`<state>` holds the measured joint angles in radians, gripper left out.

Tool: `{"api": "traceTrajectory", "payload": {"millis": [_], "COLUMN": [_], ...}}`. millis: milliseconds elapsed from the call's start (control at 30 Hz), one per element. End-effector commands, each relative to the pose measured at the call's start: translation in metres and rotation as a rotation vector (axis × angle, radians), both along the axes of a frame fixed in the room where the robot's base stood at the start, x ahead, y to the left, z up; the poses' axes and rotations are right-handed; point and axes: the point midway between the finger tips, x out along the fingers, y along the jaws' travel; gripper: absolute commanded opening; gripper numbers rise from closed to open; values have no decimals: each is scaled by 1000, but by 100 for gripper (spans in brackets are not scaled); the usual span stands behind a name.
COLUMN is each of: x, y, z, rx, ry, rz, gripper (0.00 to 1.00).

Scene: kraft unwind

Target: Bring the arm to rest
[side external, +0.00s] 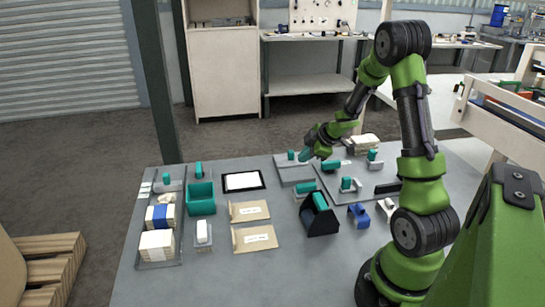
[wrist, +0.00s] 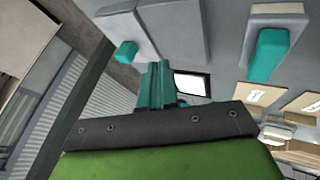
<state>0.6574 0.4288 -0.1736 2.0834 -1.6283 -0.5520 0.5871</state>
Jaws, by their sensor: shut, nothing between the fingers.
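My gripper (side external: 306,154) has teal fingers and hangs over the far middle part of the grey table (side external: 150,285), beside a grey box with a teal handle (side external: 295,171). In the wrist view my gripper (wrist: 156,85) is shut, its fingers together with nothing between them. My green and black arm is bent, reaching from the right over the table. Whether the fingertips touch anything below is hard to tell from the side.
A black bin (side external: 321,222), a teal bin (side external: 201,199), kraft envelopes (side external: 255,238), a black-framed white sheet (side external: 243,181) and a long tray (side external: 160,264) of paper bundles lie on the table. Several teal-handled fixtures (side external: 349,186) stand right of my gripper. The front table area is clear.

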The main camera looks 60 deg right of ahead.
Motion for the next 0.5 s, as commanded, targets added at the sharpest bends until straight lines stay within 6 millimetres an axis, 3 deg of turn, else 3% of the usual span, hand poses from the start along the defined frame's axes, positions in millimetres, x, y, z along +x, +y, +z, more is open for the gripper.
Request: {"api": "traceTrajectory", "payload": {"millis": [100, 233, 433, 500], "x": [-15, -29, -38, -39], "y": [2, 4, 4, -5], "z": [23, 39, 51, 53], "rx": [-3, -1, -10, -41], "ry": [-3, -2, 2, -7], "rz": [3, 3, 7, -27], "gripper": [0, 0, 0, 0]}}
